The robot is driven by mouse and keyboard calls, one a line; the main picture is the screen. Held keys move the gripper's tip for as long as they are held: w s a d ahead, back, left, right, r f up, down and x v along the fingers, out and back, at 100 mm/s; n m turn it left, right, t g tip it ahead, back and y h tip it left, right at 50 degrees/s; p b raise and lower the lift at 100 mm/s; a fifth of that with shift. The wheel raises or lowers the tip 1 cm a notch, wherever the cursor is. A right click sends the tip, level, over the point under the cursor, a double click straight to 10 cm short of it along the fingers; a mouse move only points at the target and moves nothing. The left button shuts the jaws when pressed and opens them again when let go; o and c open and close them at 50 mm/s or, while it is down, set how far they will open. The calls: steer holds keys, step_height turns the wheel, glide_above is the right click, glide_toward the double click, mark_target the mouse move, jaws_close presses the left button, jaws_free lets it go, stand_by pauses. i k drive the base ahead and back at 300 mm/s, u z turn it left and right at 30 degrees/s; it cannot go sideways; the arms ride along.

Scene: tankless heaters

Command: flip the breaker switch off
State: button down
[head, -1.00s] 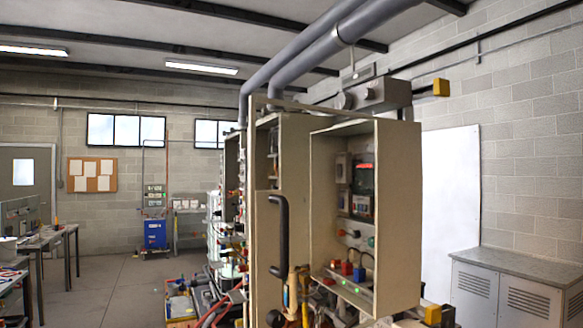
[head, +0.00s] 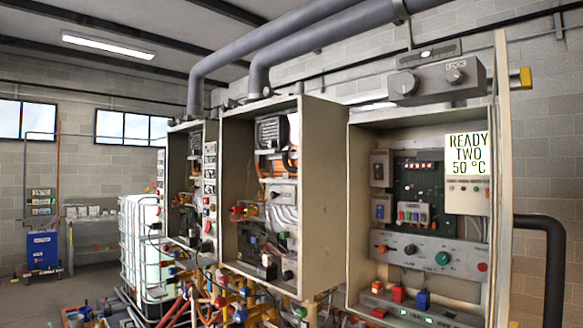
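An open beige heater cabinet (head: 360,200) stands at the right with its controls facing me. Inside are a green circuit board (head: 418,184), small switch-like modules at its left (head: 381,208), and a grey control panel (head: 425,252) with black, green and red knobs. A row of small coloured parts (head: 413,214) sits under the board. Red and blue blocks (head: 423,300) stand on the bottom ledge. I cannot tell which of these parts is the breaker switch, or its position. My gripper is not in view.
A white display (head: 467,174) reads "READY TWO 50 °C". A grey box with dials (head: 436,80) sits above the cabinet. A middle open cabinet (head: 314,180) and a farther one (head: 184,190) stand to the left. Pipes and hoses (head: 205,303) crowd below. A dark pipe (head: 553,265) juts at right.

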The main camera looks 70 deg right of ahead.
mark_target(378, 168)
steer(key=i, duration=0.5)
steer(key=z, duration=2.5)
